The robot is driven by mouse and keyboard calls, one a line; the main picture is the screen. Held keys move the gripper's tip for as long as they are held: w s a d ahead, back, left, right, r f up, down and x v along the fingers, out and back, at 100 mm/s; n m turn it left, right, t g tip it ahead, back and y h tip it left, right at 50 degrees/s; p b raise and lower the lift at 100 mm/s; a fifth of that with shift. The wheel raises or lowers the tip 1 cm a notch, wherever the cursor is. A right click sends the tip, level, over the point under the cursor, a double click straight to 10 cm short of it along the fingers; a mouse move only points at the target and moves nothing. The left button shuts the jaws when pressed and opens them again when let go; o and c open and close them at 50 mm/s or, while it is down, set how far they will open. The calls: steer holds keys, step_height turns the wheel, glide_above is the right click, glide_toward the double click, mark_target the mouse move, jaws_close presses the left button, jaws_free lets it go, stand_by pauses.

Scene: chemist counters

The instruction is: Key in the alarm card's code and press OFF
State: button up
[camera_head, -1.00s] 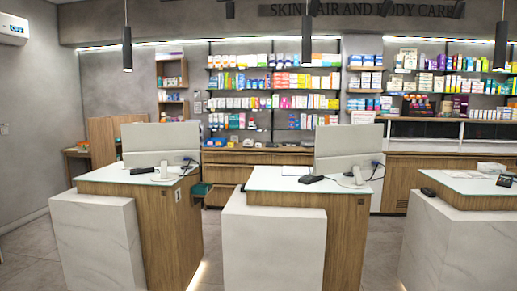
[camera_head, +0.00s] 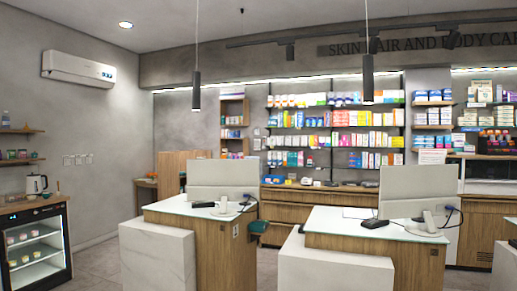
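I cannot make out an alarm card or an alarm keypad in this view. Small light switch plates (camera_head: 77,160) are on the left wall, too small to read. A white air conditioner (camera_head: 79,69) hangs high on that wall. A small black device (camera_head: 375,223) lies on the nearer counter, and another dark device (camera_head: 203,204) lies on the left counter; I cannot tell what either is. My gripper is not in view.
Two counters with white marble fronts, left (camera_head: 157,262) and right (camera_head: 335,268), carry monitors. A small glass-door fridge (camera_head: 35,248) with a kettle (camera_head: 36,184) on top stands at far left. Floor (camera_head: 104,262) is clear between fridge and left counter. Stocked shelves line the back wall.

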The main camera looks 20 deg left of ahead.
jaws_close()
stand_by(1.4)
